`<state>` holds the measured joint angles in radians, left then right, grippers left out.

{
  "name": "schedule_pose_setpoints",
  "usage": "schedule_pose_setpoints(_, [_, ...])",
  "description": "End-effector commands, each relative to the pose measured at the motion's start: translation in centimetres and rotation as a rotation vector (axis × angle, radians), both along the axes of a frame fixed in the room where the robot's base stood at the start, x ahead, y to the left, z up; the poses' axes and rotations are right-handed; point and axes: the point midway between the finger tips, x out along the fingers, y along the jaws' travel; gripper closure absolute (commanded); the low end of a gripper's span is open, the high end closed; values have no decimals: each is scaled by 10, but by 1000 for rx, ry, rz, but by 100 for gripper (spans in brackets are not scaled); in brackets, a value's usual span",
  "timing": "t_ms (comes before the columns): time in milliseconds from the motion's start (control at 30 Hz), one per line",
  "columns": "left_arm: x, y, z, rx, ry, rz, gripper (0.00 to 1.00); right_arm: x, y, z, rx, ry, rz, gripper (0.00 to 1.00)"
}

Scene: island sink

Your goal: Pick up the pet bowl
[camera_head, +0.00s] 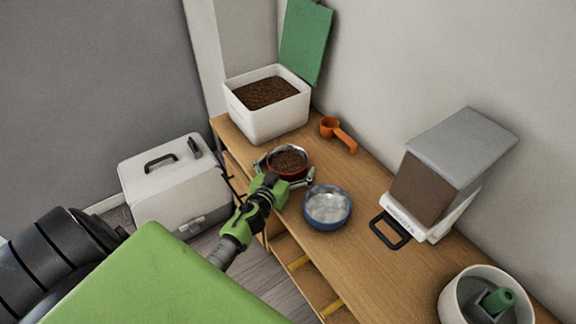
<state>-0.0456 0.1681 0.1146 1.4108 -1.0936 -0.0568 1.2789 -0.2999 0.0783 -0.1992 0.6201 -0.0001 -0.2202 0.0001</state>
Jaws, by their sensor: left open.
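A red-rimmed pet bowl (288,161) filled with brown kibble sits on the wooden counter. A blue bowl (327,207) with clear, whitish contents stands beside it, nearer and to the right. My left gripper (284,172) is open at the near side of the red bowl, with one finger to its left and the other to its right. The gripper hides part of the bowl's near side, and I cannot tell whether the fingers touch it. My right gripper is not in view.
An open white bin (272,123) of kibble with a green lid (306,42) stands behind the bowls. An orange scoop (338,134) lies behind them to the right. A food dispenser (440,180) and white pot (462,300) stand farther right. A white carrier (172,185) stands left of the counter (385,270).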

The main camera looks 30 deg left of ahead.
Motion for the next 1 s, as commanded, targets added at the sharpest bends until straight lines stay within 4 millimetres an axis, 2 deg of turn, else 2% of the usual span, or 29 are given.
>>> schedule_pose_setpoints(167, [0, 0, 0, 0, 0, 0, 0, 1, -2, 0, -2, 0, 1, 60])
schedule_pose_setpoints(300, [0, 0, 0, 0, 0, 0, 36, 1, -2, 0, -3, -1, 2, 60])
schedule_pose_setpoints(333, [0, 0, 0, 0, 0, 0, 40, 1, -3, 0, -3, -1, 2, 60])
schedule_pose_setpoints(733, [0, 0, 4, -1, -1, 0, 40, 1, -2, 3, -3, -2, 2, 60])
schedule_pose_setpoints(1000, [0, 1, 33, 3, -3, -2, 40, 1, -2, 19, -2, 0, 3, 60])
